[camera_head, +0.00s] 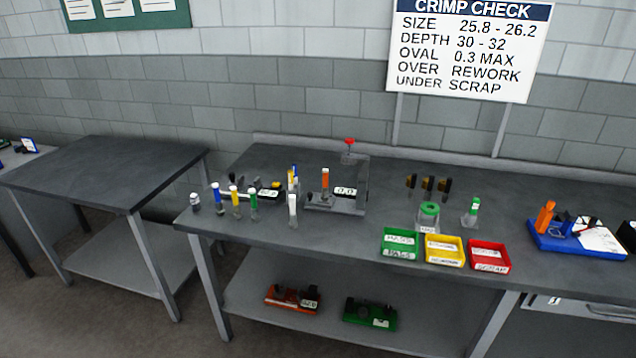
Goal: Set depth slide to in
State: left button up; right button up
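On the dark bench stands a grey gauge fixture (345,204) with an orange upright part (325,179), a small white display and a clear panel behind it. To its left is a low dark gauge (238,194) with a white display and a yellow part. Which of these carries the depth slide, and whether it is in or out, is too small to tell. Neither of my grippers is in view.
Several colour-topped vials (235,202) stand at the bench's left front. Green (400,257), yellow (444,263) and red (489,269) bins line the front edge. A blue tray (545,239) lies right. A bare table (100,170) stands left. A crimp sign (465,50) hangs behind.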

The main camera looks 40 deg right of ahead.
aim_at(314, 197)
jog(key=z, duration=0.6)
jog(key=i, duration=0.8)
jog(key=z, duration=0.85)
